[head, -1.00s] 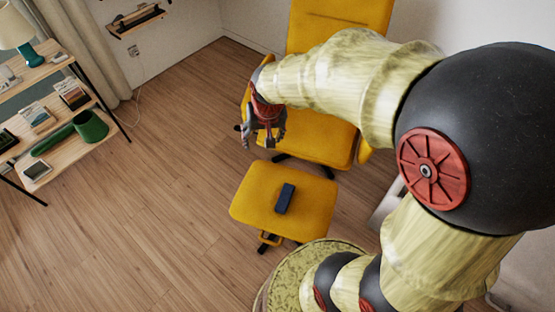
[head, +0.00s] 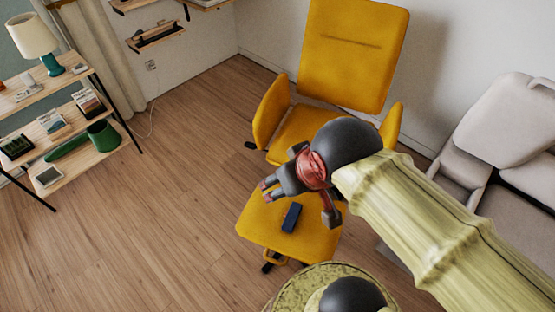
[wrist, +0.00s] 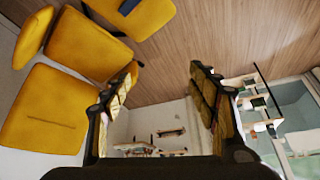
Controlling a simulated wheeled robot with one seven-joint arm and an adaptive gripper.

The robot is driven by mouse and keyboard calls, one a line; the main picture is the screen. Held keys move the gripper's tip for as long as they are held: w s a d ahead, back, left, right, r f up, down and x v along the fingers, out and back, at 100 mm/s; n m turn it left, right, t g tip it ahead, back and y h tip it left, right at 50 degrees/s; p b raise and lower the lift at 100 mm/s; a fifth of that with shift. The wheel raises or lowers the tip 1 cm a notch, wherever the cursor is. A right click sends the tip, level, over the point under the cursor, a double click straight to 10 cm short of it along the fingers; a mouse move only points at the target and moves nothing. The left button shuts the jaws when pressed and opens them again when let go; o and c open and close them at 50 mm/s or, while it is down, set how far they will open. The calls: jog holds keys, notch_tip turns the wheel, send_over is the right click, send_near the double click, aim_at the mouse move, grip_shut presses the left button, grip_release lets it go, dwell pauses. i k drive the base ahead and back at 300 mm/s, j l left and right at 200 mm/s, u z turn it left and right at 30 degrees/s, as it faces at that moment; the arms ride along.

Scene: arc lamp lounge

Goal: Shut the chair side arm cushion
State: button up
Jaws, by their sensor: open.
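A yellow lounge chair (head: 350,55) stands at the back, with one upright arm cushion on its left side (head: 270,113) and one on its right side (head: 391,126). In the wrist view the chair seat (wrist: 85,45) and back (wrist: 45,105) appear upside down at the left. One arm cushion (wrist: 35,30) is at the upper left there; another (wrist: 130,70) is partly hidden behind a finger. My gripper (head: 267,190) is open and empty, over the left part of the footstool, apart from both cushions. Its two fingers (wrist: 164,76) are spread in the wrist view.
A yellow footstool (head: 262,230) with a dark blue box (head: 291,217) on it stands before the chair. A grey sofa (head: 500,130) is at the right. A shelf unit (head: 100,150) with a lamp is at the left. The wooden floor (head: 170,220) between is clear.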

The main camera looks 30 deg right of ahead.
aim_at(512, 123)
jog(key=z, duration=2.5)
